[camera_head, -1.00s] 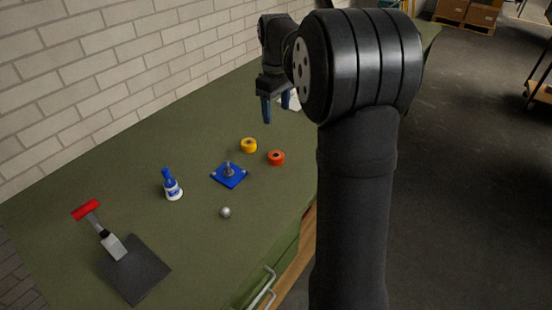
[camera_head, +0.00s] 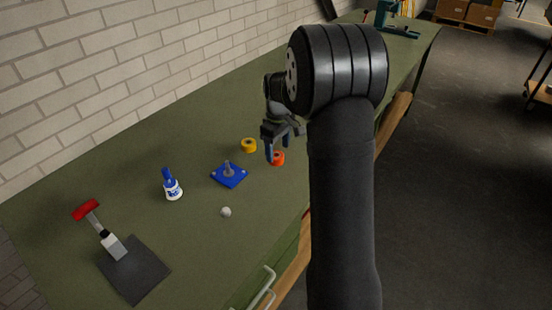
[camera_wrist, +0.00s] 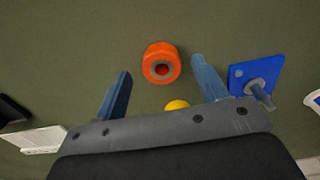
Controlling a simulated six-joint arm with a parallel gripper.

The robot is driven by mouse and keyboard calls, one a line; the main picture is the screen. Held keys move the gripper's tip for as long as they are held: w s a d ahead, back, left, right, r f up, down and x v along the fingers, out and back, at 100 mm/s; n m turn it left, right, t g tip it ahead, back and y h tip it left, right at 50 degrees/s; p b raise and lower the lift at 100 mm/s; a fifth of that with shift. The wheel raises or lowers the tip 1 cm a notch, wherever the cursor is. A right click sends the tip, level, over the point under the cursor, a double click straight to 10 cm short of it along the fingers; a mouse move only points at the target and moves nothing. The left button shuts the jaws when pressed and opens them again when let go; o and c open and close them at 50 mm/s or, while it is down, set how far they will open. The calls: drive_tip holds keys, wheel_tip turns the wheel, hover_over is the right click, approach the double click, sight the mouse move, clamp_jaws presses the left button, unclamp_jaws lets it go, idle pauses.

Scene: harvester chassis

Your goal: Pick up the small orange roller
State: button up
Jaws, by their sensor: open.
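The small orange roller (camera_head: 278,158) lies on the green bench top, partly hidden behind a finger of my gripper in the head view. In the wrist view the orange roller (camera_wrist: 161,63) shows its round end with a grey hole, ahead of the fingertips and between their lines. My gripper (camera_head: 284,155) is open and empty, close to the roller; its two blue fingers also show in the wrist view (camera_wrist: 160,66). I cannot tell the height of the fingers above the bench.
A yellow roller (camera_head: 249,145) stands left of the orange one.

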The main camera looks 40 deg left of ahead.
sight(277, 155)
wheel_tip(277, 155, down, 3)
drive_tip(key=shift+f, duration=0.15)
drive_tip(key=shift+c, duration=0.5)
drive_tip(key=c, duration=1)
